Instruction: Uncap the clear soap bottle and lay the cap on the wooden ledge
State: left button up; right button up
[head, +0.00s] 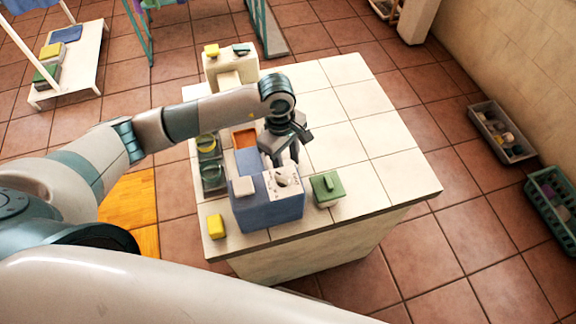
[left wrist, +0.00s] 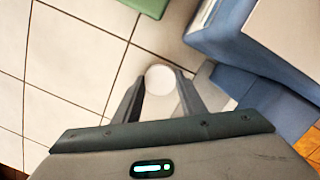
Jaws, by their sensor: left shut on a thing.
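My left gripper (head: 285,160) points down just behind the blue box, its fingertips close to the box's far top edge. In the left wrist view the gripper (left wrist: 161,85) is shut on a white round cap (left wrist: 160,78), seen end-on between the fingers. A pale shape lies below the cap between the fingers; I cannot tell whether it is the clear bottle's body. In the head view the cap and bottle are hidden or too small to tell. I cannot clearly identify the wooden ledge; orange-brown wood (head: 130,205) shows left of the counter. My right gripper is out of view.
A grey tray (head: 214,182) with round items and an orange-brown piece (head: 245,138) lie left. The tiled counter (head: 375,150) is clear on the right.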

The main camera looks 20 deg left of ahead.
pick_arm(q)
jog(key=shift+r, duration=0.1)
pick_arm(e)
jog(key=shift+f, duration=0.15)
pick_arm(q)
jog(key=shift+r+b, duration=0.45)
jog(key=shift+r, duration=0.15)
notch_tip(320, 180, up, 2)
jog(key=shift+r+b, duration=0.15)
jog(key=shift+b, duration=0.55)
jog(key=d+r, duration=0.1)
jog(key=d+r+b, duration=0.1)
jog(key=d, duration=0.1)
jog(key=shift+w+d, duration=0.15)
jog(key=d+r+b, duration=0.3)
jog(key=d+r, duration=0.2)
jog(key=d, duration=0.3)
jog(key=shift+w+d+r, duration=0.15)
jog(key=shift+w, duration=0.2)
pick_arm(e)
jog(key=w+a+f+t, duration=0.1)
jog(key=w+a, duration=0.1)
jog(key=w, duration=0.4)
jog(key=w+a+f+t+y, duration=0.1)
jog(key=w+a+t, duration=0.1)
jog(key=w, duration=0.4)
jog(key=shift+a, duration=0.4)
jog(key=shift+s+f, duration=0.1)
